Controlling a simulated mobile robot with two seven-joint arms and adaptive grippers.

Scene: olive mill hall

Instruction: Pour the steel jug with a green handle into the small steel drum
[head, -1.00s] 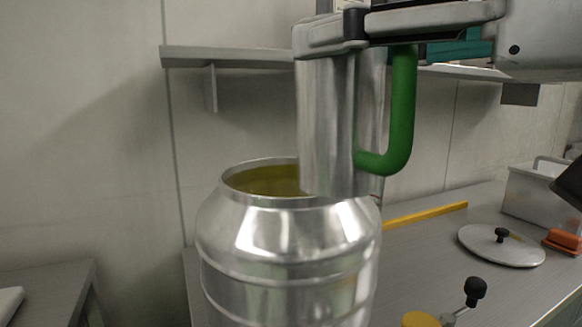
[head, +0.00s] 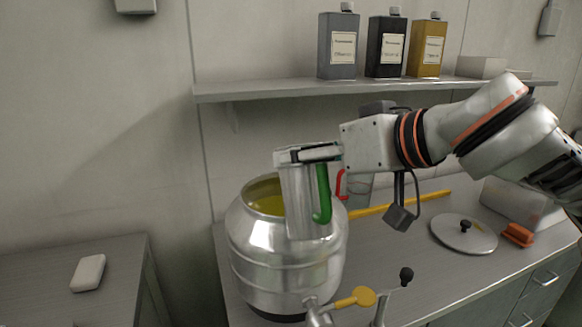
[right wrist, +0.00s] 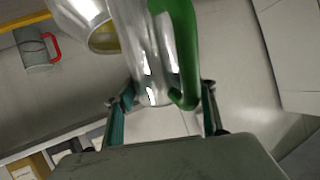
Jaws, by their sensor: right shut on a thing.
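The steel jug with a green handle (head: 299,205) is in my right gripper (head: 308,154), which is shut on it near its top. The jug hangs about upright, overlapping the right part of the drum's mouth in the head view; I cannot tell the gap between them. The small steel drum (head: 280,262) stands on the counter, open on top, with yellow-green liquid inside. In the right wrist view the jug (right wrist: 150,60) sits between the fingers of my right gripper (right wrist: 166,97), and the drum (right wrist: 82,12) is beyond it. My left gripper is out of view.
Bottles stand on the shelf (head: 270,90). A yellow-handled tap (head: 355,298) is in front.

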